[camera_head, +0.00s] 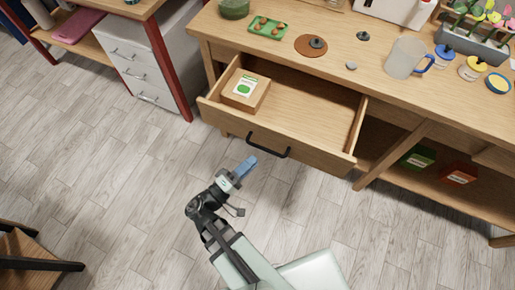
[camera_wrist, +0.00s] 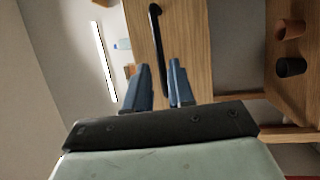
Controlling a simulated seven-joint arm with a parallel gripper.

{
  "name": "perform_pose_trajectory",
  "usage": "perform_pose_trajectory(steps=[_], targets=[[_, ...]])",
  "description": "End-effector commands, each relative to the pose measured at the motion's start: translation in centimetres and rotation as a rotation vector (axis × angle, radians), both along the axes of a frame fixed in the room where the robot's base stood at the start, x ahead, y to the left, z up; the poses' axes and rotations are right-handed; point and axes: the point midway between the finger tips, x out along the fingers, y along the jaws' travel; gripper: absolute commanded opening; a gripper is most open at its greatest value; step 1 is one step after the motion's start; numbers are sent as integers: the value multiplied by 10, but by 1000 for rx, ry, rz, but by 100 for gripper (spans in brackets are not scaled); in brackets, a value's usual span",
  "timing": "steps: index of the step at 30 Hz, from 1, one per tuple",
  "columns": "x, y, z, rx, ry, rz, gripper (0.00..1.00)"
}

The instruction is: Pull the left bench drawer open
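The left bench drawer (camera_head: 310,102) is pulled well out from the wooden bench and shows its inside in the head view. Its black bar handle (camera_head: 267,147) is on the drawer front, and the handle also shows in the wrist view (camera_wrist: 156,30). My gripper (camera_head: 250,164) has blue fingers and is just in front of the drawer front, near the handle's left end. In the wrist view my gripper (camera_wrist: 160,75) has its two fingers apart with a gap between them.
A small box (camera_head: 245,91) with a green and white label sits in the drawer's left part. The bench top (camera_head: 290,55) holds a jug (camera_head: 405,58), a green tray (camera_head: 267,28) and pots. A white drawer cabinet (camera_head: 140,72) stands left.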

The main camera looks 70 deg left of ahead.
Motion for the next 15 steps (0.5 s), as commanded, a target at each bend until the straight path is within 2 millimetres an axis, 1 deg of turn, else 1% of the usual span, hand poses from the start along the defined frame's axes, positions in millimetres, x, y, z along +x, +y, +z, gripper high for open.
perform_pose_trajectory(steps=[1, 6, 12, 15], targets=[[-7, -2, -2, 0, 0, 2, 23], [-28, -11, -5, 0, 0, 2, 23], [-48, -19, -9, 0, 0, 2, 23], [-54, -22, -10, 0, 0, 0, 23]])
